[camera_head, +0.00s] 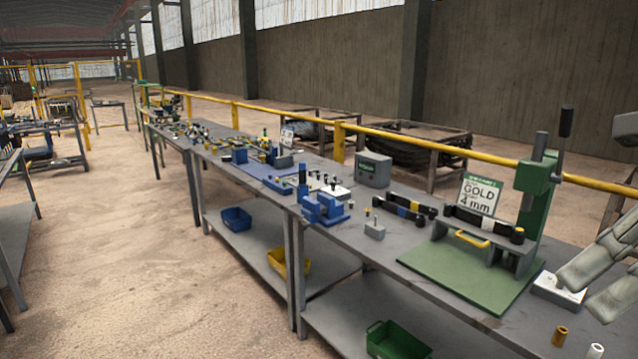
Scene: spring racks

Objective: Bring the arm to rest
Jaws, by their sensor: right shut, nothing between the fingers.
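My right gripper (588,278) shows at the right edge, above the near end of the long grey workbench (395,262). It is shut and empty, beside the green press. Part of the gripper and its arm is cut off by the picture edge. My left gripper is not in view.
A green press (540,185) on a green base stands close to my right gripper. A sign reading GOLD 4 mm (479,194) stands by it. Small cylinders, including a brass one (559,336), stand at the bench's front. Bins lie on the lower shelf.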

